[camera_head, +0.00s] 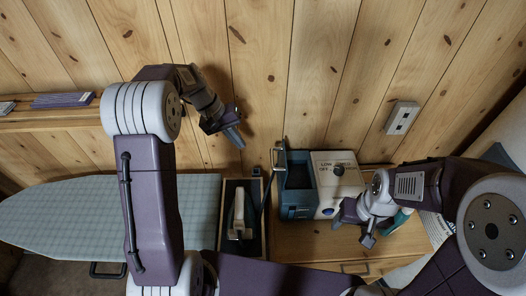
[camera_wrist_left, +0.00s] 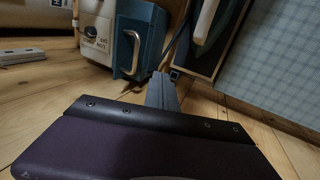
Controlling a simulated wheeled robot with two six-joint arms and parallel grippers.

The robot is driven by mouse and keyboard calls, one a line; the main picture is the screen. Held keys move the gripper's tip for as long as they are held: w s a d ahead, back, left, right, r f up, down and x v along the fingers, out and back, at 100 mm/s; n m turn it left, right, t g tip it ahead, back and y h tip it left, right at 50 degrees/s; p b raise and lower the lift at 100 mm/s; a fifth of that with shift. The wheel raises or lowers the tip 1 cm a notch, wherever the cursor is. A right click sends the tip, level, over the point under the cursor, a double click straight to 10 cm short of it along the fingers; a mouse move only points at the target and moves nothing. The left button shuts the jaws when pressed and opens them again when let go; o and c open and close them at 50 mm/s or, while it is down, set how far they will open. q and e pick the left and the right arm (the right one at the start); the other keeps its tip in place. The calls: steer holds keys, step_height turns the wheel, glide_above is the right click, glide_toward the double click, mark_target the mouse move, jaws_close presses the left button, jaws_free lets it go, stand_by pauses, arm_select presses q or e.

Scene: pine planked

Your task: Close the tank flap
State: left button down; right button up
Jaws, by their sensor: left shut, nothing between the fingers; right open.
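The blue tank (camera_head: 299,210) stands beside a white unit (camera_head: 340,165) with a dial on a wooden surface against the plank wall. Its top looks open, with a dark inside. A raised blue flap (camera_head: 281,158) with a metal handle stands at its wall side; the handled blue panel also shows in the left wrist view (camera_wrist_left: 138,42). My left gripper (camera_head: 234,137) is shut and empty, near the wall, above and left of the flap and apart from it. My right gripper (camera_head: 352,231) is open in front of the white unit.
An iron (camera_head: 239,214) rests in a dark tray left of the tank. A checked ironing board (camera_head: 40,215) lies further left. A wall socket (camera_head: 402,117) is at right. A teal object (camera_head: 399,220) sits partly hidden beside my right gripper.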

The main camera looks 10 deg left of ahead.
arm_select(q)
steer(key=w+d+f+p, duration=0.2)
steer(key=d+f+p, duration=0.1)
steer(key=d+f, duration=0.4)
steer(key=shift+w+d+f, duration=0.15)
steer(key=shift+w+f, duration=0.1)
steer(key=shift+f, duration=0.2)
arm_select(e)
steer(key=r, duration=0.1)
steer(key=w+r, duration=0.1)
steer(key=r, duration=0.1)
steer(key=shift+r, duration=0.1)
